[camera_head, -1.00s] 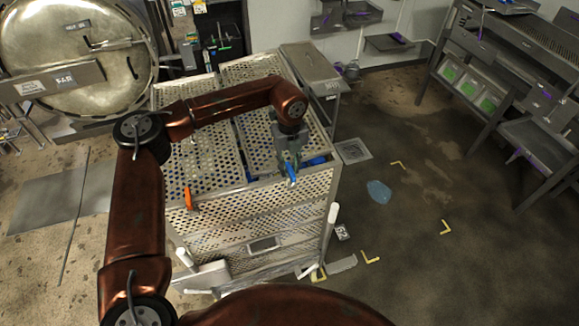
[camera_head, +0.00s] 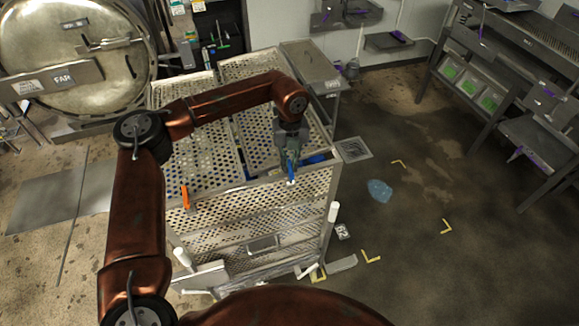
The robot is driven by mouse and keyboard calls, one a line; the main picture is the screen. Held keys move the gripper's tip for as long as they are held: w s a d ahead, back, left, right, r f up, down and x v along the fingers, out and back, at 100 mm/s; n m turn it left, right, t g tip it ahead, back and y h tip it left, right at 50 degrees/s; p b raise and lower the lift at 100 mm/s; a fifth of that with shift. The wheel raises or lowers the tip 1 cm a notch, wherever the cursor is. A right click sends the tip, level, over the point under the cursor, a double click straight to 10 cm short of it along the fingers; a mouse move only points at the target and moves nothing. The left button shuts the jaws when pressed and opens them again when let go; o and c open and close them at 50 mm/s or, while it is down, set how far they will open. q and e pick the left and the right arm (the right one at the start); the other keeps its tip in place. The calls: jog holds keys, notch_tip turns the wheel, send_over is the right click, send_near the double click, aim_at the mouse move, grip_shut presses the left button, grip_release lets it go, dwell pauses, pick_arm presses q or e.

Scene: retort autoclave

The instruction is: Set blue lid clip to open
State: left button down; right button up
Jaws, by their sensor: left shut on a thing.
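The blue lid clip (camera_head: 291,171) is on the front top edge of the perforated metal basket cart (camera_head: 250,217), right of its middle. My left gripper (camera_head: 291,164) reaches down over that edge and is shut on the blue clip. The fingers hide much of the clip, so its exact angle is hard to tell. An orange clip (camera_head: 185,196) stands roughly upright on the same edge, further left. My right gripper is out of view.
Perforated lids (camera_head: 203,163) cover the cart's top. A round autoclave door (camera_head: 75,50) is at the back left. A metal side table (camera_head: 312,62) adjoins the cart's far right. The floor to the right is open, with a blue puddle (camera_head: 380,190).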

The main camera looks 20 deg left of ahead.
pick_arm(q)
jog(key=m+b, duration=0.2)
jog(key=shift+w+d+f+m, duration=0.1)
jog(key=shift+d+m, duration=0.1)
jog(key=shift+m, duration=0.1)
jog(key=m+b, duration=0.1)
jog(key=m, duration=0.1)
jog(key=m+b, duration=0.1)
jog(key=m, duration=0.2)
jog(key=shift+d+m+b, duration=0.3)
jog(key=shift+d+b, duration=0.05)
jog(key=shift+b, duration=0.05)
jog(key=m, duration=0.2)
jog(key=m+b, duration=0.1)
jog(key=m, duration=0.1)
jog(key=shift+d+r, duration=0.2)
jog(key=shift+s+d+r+m+b, duration=0.15)
jog(key=shift+m+b, duration=0.1)
jog(key=shift+m, duration=0.65)
jog(key=shift+s+f+m+b, duration=0.1)
jog(key=shift+m+b, duration=0.1)
jog(key=shift+m, duration=0.7)
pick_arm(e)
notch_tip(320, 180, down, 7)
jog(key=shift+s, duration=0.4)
pick_arm(q)
jog(key=shift+m, duration=0.3)
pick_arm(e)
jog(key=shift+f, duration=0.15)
